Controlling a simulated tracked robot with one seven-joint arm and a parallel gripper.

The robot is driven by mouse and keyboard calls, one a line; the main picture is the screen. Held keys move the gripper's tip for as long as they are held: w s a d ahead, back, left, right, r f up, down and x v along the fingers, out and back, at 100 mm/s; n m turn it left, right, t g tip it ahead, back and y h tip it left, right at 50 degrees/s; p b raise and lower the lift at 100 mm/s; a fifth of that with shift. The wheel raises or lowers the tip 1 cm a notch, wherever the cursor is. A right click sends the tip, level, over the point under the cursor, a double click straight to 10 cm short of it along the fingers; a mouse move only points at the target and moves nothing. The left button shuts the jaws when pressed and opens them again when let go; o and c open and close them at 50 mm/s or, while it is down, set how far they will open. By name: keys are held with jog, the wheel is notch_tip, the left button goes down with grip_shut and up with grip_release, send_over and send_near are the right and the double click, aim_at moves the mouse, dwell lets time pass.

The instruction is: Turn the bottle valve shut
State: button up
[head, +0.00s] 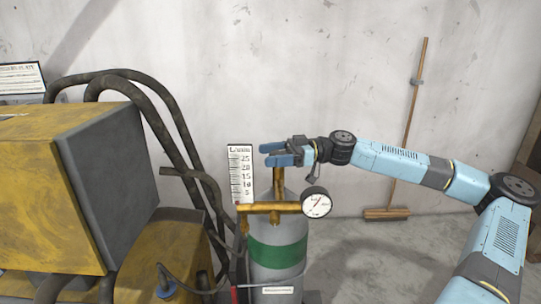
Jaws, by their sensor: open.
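A grey gas bottle (277,272) with a green band stands upright in the middle of the head view. A brass fitting (278,184) rises from its top, with a brass crossbar (262,207) running to a round gauge (316,203) on the right. My gripper (270,154) is right above the brass stem, its blue fingers pointing left, open. The valve's handle cannot be made out; my gripper covers the top of the stem. Whether the fingers touch the valve cannot be told.
A white scale plate (241,174) stands just left of the stem. A yellow machine (65,185) with dark hoses (170,115) fills the left side. A broom (400,150) leans on the wall at right. Floor right of the bottle is clear.

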jog(key=shift+r, duration=0.1)
jog(key=c, duration=1)
jog(key=shift+a, duration=0.15)
jog(key=shift+w, duration=0.1)
jog(key=shift+t, duration=0.3)
jog(key=shift+m+t, duration=0.4)
jog(key=m+t, duration=0.1)
jog(key=t, duration=0.1)
jog(key=m+t, duration=0.1)
jog(key=t, duration=0.1)
jog(key=m+t, duration=0.1)
jog(key=shift+w+d+r+m+t, duration=0.1)
jog(key=shift+w+d+m+t, duration=0.15)
jog(key=shift+w+m+t, duration=0.15)
jog(key=shift+w+d+m+t+h, duration=0.1)
jog(key=shift+m+t+h, duration=0.45)
jog(key=shift+t, duration=0.45)
jog(key=shift+w+a+m+t+h, duration=0.15)
jog(key=shift+m+t+h, duration=0.25)
jog(key=shift+m+t, duration=0.5)
jog(key=shift+w+d+m+t+h, duration=0.15)
jog(key=shift+m+t+h, duration=0.35)
jog(key=shift+t, duration=0.6)
jog(key=shift+m+t, duration=0.45)
jog(key=shift+t, duration=0.05)
